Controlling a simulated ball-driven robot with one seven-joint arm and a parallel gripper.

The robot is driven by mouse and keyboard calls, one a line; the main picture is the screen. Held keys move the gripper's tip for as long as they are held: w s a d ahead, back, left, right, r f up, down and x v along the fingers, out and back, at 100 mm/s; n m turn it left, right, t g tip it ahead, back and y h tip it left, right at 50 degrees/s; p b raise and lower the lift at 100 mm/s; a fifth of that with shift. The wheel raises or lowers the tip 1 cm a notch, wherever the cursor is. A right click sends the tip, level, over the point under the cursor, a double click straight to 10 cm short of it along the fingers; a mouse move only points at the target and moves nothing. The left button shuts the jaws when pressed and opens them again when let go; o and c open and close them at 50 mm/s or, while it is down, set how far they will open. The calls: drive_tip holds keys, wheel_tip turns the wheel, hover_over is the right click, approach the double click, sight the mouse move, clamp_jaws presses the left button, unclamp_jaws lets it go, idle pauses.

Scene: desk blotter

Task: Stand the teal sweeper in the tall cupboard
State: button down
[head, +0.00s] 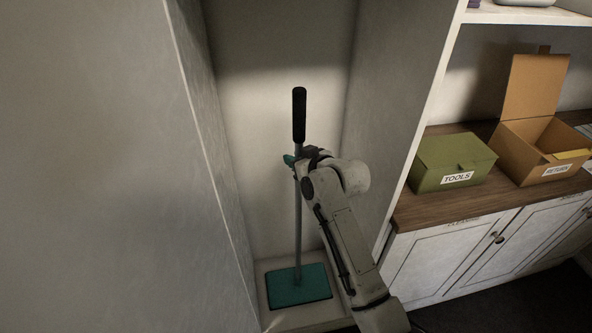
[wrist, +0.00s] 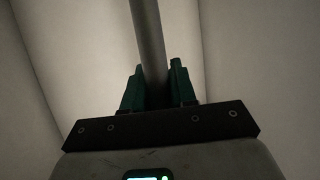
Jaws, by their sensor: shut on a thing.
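The teal sweeper stands upright inside the tall cupboard (head: 272,50). Its flat teal head (head: 299,286) is at the cupboard floor, its grey pole rises from it, and a black grip (head: 299,115) tops the pole. My gripper (head: 292,161) reaches in from the lower right and is shut on the pole below the black grip. In the wrist view the pole (wrist: 148,40) runs up between the two teal fingers of my gripper (wrist: 155,88). Whether the head presses on the floor cannot be told for sure.
The cupboard's side walls stand close on both sides of my arm. To the right, a green TOOLS box (head: 452,163) and an open cardboard RETURN box (head: 542,150) sit on a wooden counter (head: 425,205) over white cabinets (head: 455,260).

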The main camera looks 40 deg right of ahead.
wheel_tip(320, 180, down, 3)
drive_tip(key=shift+f, duration=0.2)
drive_tip(key=shift+s+a+f+b, duration=0.15)
drive_tip(key=shift+f+b, duration=0.2)
drive_tip(key=shift+f, duration=0.6)
drive_tip(key=c, duration=1.2)
unclamp_jaws()
drive_tip(key=shift+f, duration=0.2)
drive_tip(key=shift+c, duration=0.2)
drive_tip(key=o, duration=0.3)
drive_tip(key=shift+r, duration=0.25)
drive_tip(key=shift+o, duration=0.2)
drive_tip(key=shift+r, duration=0.1)
